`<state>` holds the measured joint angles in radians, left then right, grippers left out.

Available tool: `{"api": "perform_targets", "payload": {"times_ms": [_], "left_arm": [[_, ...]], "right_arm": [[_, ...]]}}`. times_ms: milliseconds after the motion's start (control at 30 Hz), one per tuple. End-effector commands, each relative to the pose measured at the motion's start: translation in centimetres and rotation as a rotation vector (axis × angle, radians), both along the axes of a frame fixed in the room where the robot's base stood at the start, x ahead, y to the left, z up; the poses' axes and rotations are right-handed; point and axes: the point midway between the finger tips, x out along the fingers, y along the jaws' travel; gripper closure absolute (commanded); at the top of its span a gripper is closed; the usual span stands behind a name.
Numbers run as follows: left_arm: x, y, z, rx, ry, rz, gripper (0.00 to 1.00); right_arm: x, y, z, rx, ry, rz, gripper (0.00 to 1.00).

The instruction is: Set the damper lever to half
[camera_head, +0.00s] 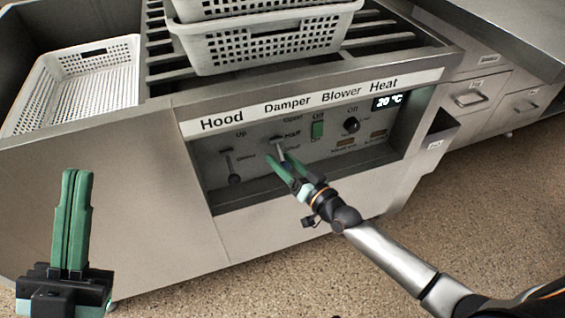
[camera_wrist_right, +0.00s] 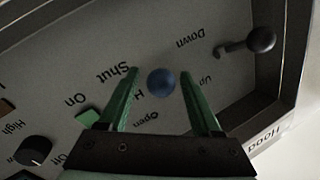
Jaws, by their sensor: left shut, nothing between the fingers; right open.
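The damper lever is a blue round knob in the right wrist view (camera_wrist_right: 161,82), seen nearly end-on, with the visible H of its label beside it and "Open" and "Shut" to either side. Its exact setting is hard to tell. In the head view the lever (camera_head: 281,146) is partly hidden by my right gripper (camera_head: 277,160). That gripper is open, with its green fingers (camera_wrist_right: 160,74) on either side of the knob and gaps showing at both sides. My left gripper (camera_head: 77,172) is shut and empty at lower left, away from the panel.
The hood lever (camera_head: 230,165) is left of the damper on the recessed panel. The green blower switch (camera_head: 318,130) and black heat knob (camera_head: 351,125) are to the right. Perforated baskets (camera_head: 265,45) stand on the slatted top. A white basket (camera_head: 85,75) sits at left.

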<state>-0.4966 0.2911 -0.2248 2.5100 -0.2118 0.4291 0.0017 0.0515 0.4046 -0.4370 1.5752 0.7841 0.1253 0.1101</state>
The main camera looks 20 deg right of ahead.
Motion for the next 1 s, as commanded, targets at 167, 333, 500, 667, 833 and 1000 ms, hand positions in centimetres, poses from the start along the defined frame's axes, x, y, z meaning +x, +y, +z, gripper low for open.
{"api": "perform_targets", "payload": {"times_ms": [167, 333, 500, 667, 833, 1000], "left_arm": [[0.01, -0.01, -0.07, -0.002, 0.002, -0.003, 1.0], [0.0, -0.05, -0.07, -0.002, 0.003, -0.004, 1.0], [0.0, -0.08, -0.07, -0.002, 0.003, -0.004, 1.0], [-0.01, -0.1, -0.08, -0.001, 0.003, -0.004, 1.0], [-0.01, -0.11, -0.08, -0.001, 0.003, -0.004, 1.0], [0.0, -0.11, -0.09, -0.001, 0.003, -0.004, 1.0]], "right_arm": [[0.29, 0.16, 0.03, 0.001, 0.001, 0.001, 0.35], [0.27, 0.15, 0.02, 0.001, 0.0, 0.0, 0.37], [0.25, 0.13, 0.02, 0.001, 0.0, 0.0, 0.56], [0.24, 0.13, 0.02, 0.001, 0.0, 0.0, 0.74], [0.24, 0.12, 0.01, 0.001, 0.0, 0.0, 0.93], [0.23, 0.12, 0.01, 0.001, 0.0, 0.0, 1.0]]}}
